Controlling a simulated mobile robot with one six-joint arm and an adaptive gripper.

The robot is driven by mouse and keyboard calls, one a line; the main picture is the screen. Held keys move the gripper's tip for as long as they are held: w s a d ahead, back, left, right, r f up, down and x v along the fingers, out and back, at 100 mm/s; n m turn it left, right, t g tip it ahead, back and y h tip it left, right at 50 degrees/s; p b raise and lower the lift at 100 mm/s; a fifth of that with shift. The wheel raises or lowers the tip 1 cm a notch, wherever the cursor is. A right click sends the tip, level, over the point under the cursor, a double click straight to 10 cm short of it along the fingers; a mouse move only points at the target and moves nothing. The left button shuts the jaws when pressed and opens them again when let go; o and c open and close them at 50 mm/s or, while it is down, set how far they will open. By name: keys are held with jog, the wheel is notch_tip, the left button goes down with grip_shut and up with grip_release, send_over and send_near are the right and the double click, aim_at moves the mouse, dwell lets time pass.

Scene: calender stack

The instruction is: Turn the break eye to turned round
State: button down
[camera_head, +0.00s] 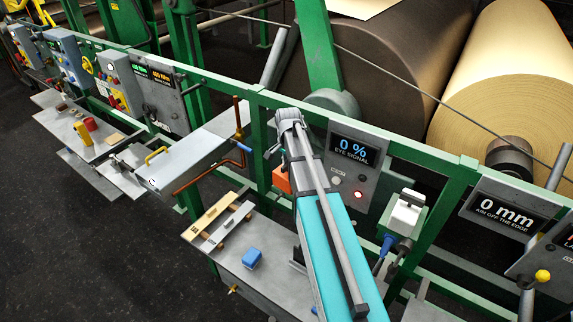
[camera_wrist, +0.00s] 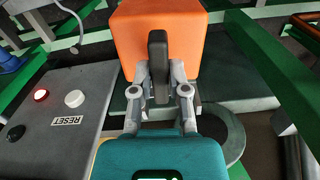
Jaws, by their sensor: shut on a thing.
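The break eye is an orange box (camera_wrist: 160,28) with a dark grey upright tab (camera_wrist: 158,58) on its near side. It also shows in the head view (camera_head: 282,180), partly hidden behind my arm. My gripper (camera_wrist: 158,76) is shut on the tab, one finger on each side. The fingertips are partly hidden against the box. The head view does not show the fingers clearly. The eye signal panel (camera_head: 352,148) reads 0 %. A red light (camera_head: 358,194) glows on it beside a white button (camera_head: 335,181).
In the wrist view, the white button (camera_wrist: 75,99) sits above a RESET label. A green rail (camera_head: 400,150) runs past the panel, with large paper rolls (camera_head: 510,90) behind it. A white box with a blue plug (camera_head: 387,243) hangs right of the panel. A bench with a blue block (camera_head: 252,257) stands left of my arm.

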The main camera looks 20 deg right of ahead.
jog(key=m, duration=0.4)
jog(key=shift+s+m, duration=0.15)
jog(key=shift+m, duration=0.15)
jog(key=m, duration=0.3)
jog(key=shift+m, duration=0.3)
jog(key=m, duration=0.4)
jog(key=shift+m, duration=2.2)
jog(key=c, duration=0.6)
grip_release()
jog(key=shift+r, duration=0.15)
